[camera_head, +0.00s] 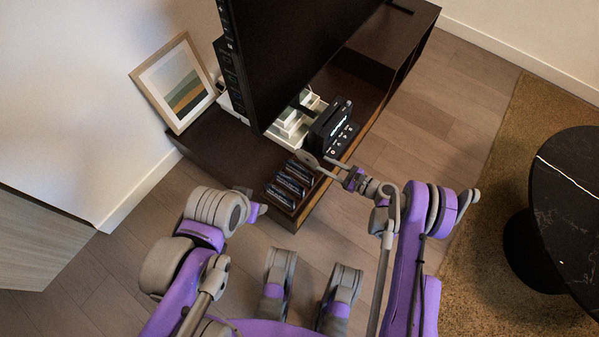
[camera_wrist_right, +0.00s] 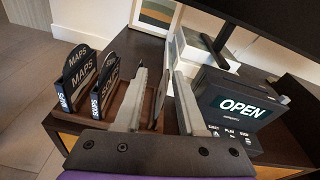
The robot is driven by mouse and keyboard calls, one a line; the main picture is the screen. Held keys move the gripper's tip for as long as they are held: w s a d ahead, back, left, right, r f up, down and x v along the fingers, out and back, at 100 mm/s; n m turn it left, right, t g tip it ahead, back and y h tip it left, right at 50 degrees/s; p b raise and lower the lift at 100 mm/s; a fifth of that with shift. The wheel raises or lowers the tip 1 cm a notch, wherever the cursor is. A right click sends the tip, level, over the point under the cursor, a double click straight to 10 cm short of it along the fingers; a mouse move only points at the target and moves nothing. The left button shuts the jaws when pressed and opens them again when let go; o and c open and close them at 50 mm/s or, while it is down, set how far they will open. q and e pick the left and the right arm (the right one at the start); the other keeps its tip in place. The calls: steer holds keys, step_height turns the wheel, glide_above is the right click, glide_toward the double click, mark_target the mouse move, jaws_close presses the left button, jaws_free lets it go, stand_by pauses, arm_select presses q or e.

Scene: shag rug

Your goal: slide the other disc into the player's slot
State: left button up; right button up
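The black disc player (camera_head: 333,126) stands on the low cabinet; its lit screen reads OPEN in the right wrist view (camera_wrist_right: 240,107). I cannot make out its slot. My right gripper (camera_head: 324,164) is over the cabinet, between player and rack. In the right wrist view its fingers (camera_wrist_right: 158,85) stand apart, so it looks open. A thin, dark upright shape (camera_wrist_right: 159,101), perhaps a disc edge-on, shows between them, apparently ungripped. A wooden rack (camera_wrist_right: 75,118) with labelled dividers, MAPS and SOUPS, is left of the fingers; the head view shows it too (camera_head: 299,214).
A large black screen (camera_head: 290,50) rises behind the player. White stacked boxes (camera_head: 290,125) stand beside the player. A framed picture (camera_head: 175,83) leans against the wall. A round black table (camera_head: 570,190) stands on the rug (camera_head: 475,255) at right. Floor between is free.

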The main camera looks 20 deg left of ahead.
mark_target(299, 166)
step_height(299, 166, down, 7)
steer(key=s+m+y+b, duration=0.2)
steer(key=s, duration=0.1)
steer(key=shift+t, duration=0.3)
steer(key=x, duration=0.6)
steer(key=shift+f, duration=0.1)
steer(key=b+x, duration=0.1)
steer(key=x, duration=0.4)
steer(key=shift+s+a, duration=0.1)
steer(key=shift+a, duration=0.1)
jaws_close()
